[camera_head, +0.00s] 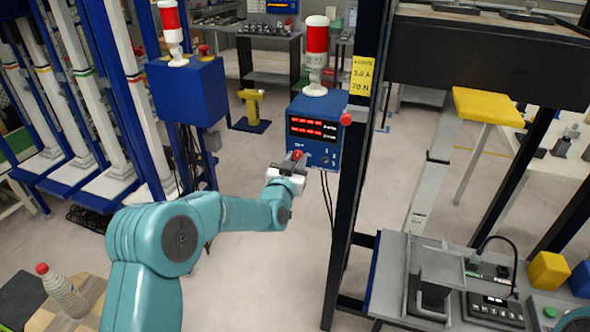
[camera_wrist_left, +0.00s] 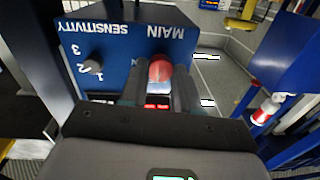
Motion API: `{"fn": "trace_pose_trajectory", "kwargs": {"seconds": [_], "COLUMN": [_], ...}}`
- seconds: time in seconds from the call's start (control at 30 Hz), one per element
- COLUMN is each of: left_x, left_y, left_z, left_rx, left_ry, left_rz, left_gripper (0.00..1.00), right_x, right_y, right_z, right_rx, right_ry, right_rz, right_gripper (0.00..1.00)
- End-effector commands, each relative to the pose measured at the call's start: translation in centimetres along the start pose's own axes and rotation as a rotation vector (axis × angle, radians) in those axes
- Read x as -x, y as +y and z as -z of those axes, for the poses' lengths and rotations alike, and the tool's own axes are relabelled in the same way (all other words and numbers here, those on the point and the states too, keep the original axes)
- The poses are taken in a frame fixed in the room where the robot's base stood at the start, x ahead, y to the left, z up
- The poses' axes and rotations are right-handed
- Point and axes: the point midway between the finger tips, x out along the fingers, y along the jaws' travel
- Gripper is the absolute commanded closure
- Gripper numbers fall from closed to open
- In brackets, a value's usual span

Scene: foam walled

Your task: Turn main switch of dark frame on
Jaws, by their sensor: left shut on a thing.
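The main switch is a red knob (camera_wrist_left: 160,72) under the word MAIN on a blue control box (camera_head: 319,115). The box is at the dark frame (camera_head: 352,170) and carries red number displays and a red and white lamp. My left gripper (camera_head: 292,163) is at the lower left of the box face, shut on the red knob. In the left wrist view its two fingers (camera_wrist_left: 160,88) stand on either side of the knob. The knob's exact turn angle cannot be told. My right gripper does not clearly show.
Another blue box (camera_head: 188,90) with a red lamp stands at the left on blue posts. A bench (camera_head: 400,290) with devices is at the lower right. A bottle (camera_head: 62,292) stands lower left.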

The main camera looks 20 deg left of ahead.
Motion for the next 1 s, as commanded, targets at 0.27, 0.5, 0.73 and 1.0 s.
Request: {"fn": "trace_pose_trajectory", "kwargs": {"seconds": [0.27,0.5,0.73,1.0], "left_x": [0.0,0.0,0.0,0.0], "left_y": [0.1,0.0,0.0,-0.1], "left_z": [-0.5,-0.4,-0.3,-0.2], "left_rx": [-0.259,-0.487,-0.706,-0.956], "left_ry": [0.019,0.032,0.043,0.058], "left_rz": [-0.001,-0.002,-0.004,-0.005], "left_gripper": [1.0,1.0,1.0,1.0], "right_x": [-3.9,-5.9,-7.3,-8.6], "right_y": [1.4,2.1,2.6,3.1], "right_z": [0.1,0.1,0.1,0.2], "right_rx": [0.0,0.0,0.0,0.0], "right_ry": [0.0,0.0,0.0,0.0], "right_rz": [0.0,0.0,0.0,0.0], "right_gripper": [0.57,0.57,0.57,0.57]}}
